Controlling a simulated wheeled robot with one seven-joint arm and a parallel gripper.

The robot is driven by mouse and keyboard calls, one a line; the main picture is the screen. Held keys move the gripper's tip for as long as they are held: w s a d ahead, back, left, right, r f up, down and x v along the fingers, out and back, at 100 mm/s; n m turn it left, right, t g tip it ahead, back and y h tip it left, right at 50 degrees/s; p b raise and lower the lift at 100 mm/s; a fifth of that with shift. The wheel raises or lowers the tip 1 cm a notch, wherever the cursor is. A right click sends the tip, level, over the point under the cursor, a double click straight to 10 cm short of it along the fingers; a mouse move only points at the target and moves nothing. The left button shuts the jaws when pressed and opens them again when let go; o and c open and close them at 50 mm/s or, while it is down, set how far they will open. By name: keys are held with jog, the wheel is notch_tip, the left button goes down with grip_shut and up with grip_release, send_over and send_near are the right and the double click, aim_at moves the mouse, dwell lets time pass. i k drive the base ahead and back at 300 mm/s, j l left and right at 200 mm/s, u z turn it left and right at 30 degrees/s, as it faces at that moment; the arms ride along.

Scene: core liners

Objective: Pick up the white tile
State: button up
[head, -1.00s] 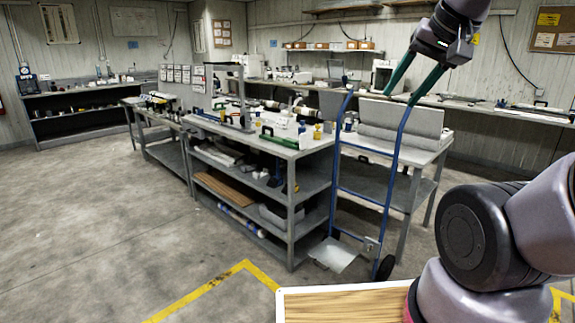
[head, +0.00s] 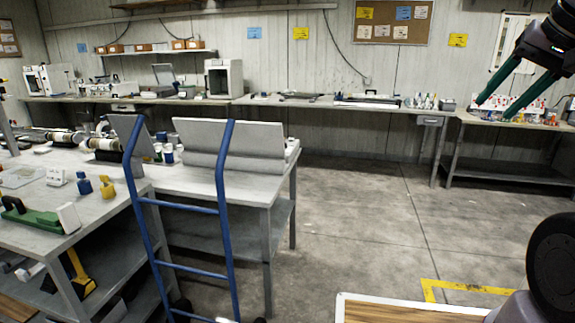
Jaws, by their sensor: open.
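I cannot make out for certain which thing is the white tile. A small white square plate (head: 68,217) stands at the end of a green tool on the near left bench, and it may be that. A small white block (head: 56,177) sits farther back on the same bench. My gripper (head: 494,108) hangs at the upper right with its two green fingers apart and nothing between them. It is far from the left bench in the picture.
A blue hand truck (head: 185,210) stands against the near grey bench (head: 188,186). Yellow and blue bottles stand on the left bench. A long back counter (head: 215,99) and a right-hand table (head: 510,124) line the wall. Open floor (head: 355,220) lies centre right.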

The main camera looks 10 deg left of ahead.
aim_at(41, 150)
jog(key=i, duration=3.9)
jog(key=i+l+u, duration=0.1)
jog(key=i, duration=1.8)
jog(key=i+u, duration=0.35)
jog(key=i+l+u, duration=0.35)
jog(key=i, duration=0.15)
jog(key=i+j+u, duration=0.15)
jog(key=u, duration=0.35)
jog(key=i+u, duration=0.35)
jog(key=u, duration=0.15)
jog(key=i+u, duration=0.3)
jog(key=u, duration=0.2)
jog(key=i+j+u, duration=0.1)
jog(key=i+u, duration=0.2)
jog(key=i, duration=0.2)
jog(key=i+u, duration=0.3)
jog(key=i, duration=0.2)
jog(key=i+l, duration=0.1)
jog(key=i, duration=3.7)
jog(key=i+j+u, duration=0.05)
jog(key=j, duration=0.1)
